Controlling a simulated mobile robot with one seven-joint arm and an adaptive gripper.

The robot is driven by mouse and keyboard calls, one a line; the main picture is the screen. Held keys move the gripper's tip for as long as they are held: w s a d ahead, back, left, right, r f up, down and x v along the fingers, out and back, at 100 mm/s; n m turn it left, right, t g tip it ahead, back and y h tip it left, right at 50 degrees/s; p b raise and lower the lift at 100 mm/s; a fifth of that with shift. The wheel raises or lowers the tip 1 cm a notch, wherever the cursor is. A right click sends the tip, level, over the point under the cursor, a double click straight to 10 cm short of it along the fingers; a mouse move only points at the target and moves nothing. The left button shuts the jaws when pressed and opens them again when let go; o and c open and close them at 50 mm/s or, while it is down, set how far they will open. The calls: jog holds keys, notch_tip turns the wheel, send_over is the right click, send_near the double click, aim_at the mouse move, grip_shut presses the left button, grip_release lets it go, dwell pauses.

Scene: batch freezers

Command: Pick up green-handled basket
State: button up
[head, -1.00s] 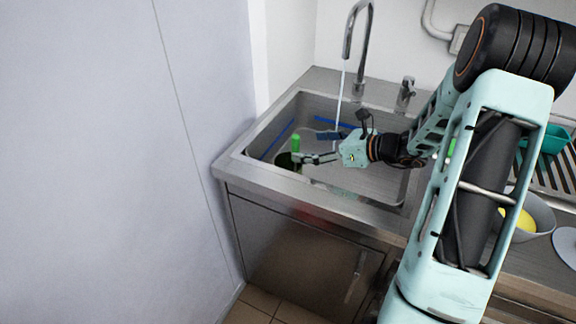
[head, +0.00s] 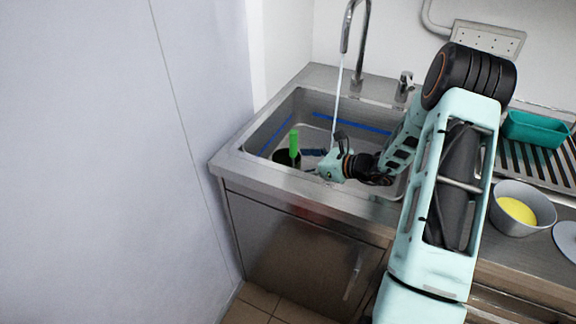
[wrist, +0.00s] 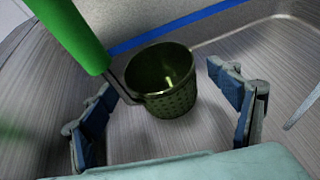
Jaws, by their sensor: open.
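The basket (head: 284,159) is a small dark perforated cup with an upright green handle (head: 294,143). It is in the left part of the steel sink (head: 233,163). In the wrist view the basket (wrist: 163,84) sits ahead of and between my fingers, with a thin wire joining it to the green handle (wrist: 72,32) at upper left. My gripper (head: 309,156) is open and low in the sink, just right of the basket. In the wrist view its blue-padded fingers (wrist: 165,108) are apart, with nothing clasped between them.
Water runs from the tap (head: 348,38) behind my gripper. The sink walls are close at left and front. A grey bowl with yellow contents (head: 503,218) and a teal tray (head: 535,132) stand on the right. A pale wall panel (head: 110,160) fills the left.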

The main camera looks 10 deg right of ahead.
jog(key=x, duration=0.3)
jog(key=c, duration=1.4)
jog(key=shift+d+r, duration=0.1)
jog(key=shift+c, duration=0.2)
